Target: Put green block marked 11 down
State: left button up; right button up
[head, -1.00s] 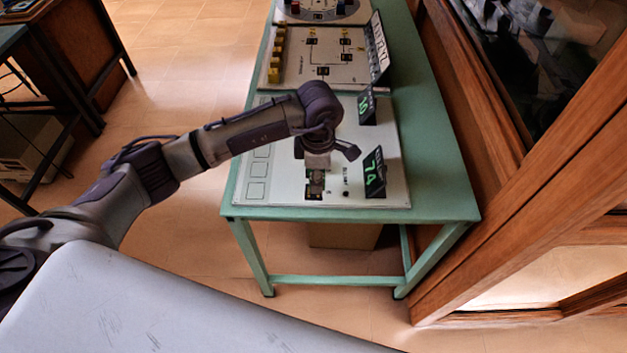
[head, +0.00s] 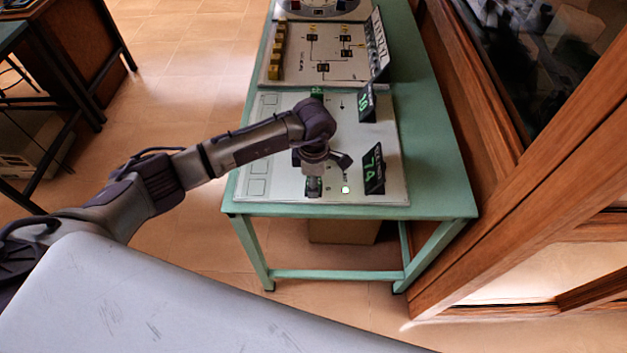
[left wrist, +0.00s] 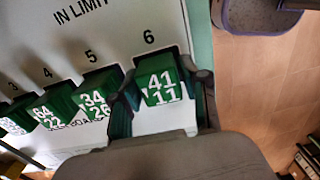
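The green block marked 11 (left wrist: 161,84), which also bears 41, stands in the slot under the number 6 in the left wrist view. My left gripper (left wrist: 162,98) has one finger on each side of it, close against its sides. In the head view my left gripper (head: 313,184) is low over the near part of the white board (head: 382,144), pointing down. The block itself is mostly hidden there by the gripper and wrist. My right gripper is not in view.
Green blocks marked 26 (left wrist: 94,103) and 22 (left wrist: 53,120) stand in neighbouring slots. The green table (head: 440,187) has bare room right of the board.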

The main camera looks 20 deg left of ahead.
pick_arm(q)
jog(key=shift+o, duration=0.8)
jog(key=shift+r, duration=0.2)
jog(key=shift+w+r, duration=0.1)
jog(key=shift+r, duration=0.2)
notch_tip(320, 180, up, 11)
jog(key=b, duration=0.2)
jog(key=shift+r+b, duration=0.2)
jog(key=shift+b, duration=0.1)
